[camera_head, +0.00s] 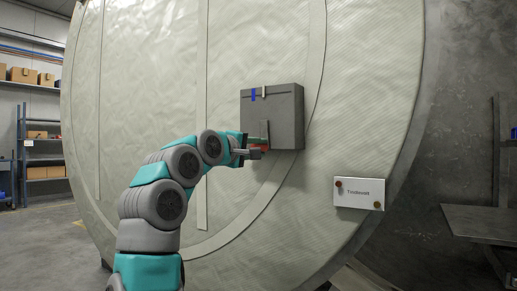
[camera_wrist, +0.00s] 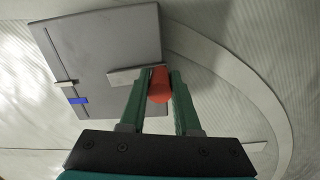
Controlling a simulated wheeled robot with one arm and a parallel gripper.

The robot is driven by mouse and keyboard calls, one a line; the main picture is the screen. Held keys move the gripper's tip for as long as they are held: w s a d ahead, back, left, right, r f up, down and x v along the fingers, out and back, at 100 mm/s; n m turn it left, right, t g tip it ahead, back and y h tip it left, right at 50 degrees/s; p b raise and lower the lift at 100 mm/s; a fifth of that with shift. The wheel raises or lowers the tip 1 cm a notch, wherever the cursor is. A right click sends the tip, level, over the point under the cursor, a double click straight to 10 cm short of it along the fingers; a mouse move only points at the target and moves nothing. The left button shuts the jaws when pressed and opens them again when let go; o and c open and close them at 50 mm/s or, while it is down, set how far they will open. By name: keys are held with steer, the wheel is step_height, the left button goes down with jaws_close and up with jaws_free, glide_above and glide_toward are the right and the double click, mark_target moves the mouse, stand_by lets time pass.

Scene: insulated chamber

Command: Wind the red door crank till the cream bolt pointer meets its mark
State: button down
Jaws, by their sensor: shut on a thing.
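The grey lock box (camera_head: 285,115) is fixed to the big pale round door. Along its top edge are a blue mark (camera_head: 253,95) and, a little to its right, the cream pointer (camera_head: 264,91); the two stand apart. In the wrist view the blue mark (camera_wrist: 78,101) and the cream pointer (camera_wrist: 66,83) also show apart. The crank's grey arm (camera_wrist: 136,75) reaches across the box to its red handle (camera_wrist: 159,86). My gripper (camera_wrist: 160,92) is shut on the red handle, one finger on each side. In the head view my gripper (camera_head: 258,150) is at the box's lower left.
A metal table (camera_head: 482,222) stands at the far right. Shelves with boxes (camera_head: 40,155) are at the left. Raised ribs cross the door face.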

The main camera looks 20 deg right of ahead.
steer(key=c, duration=0.6)
jaws_free()
steer(key=shift+v, duration=3.9)
steer(key=shift+r, duration=0.1)
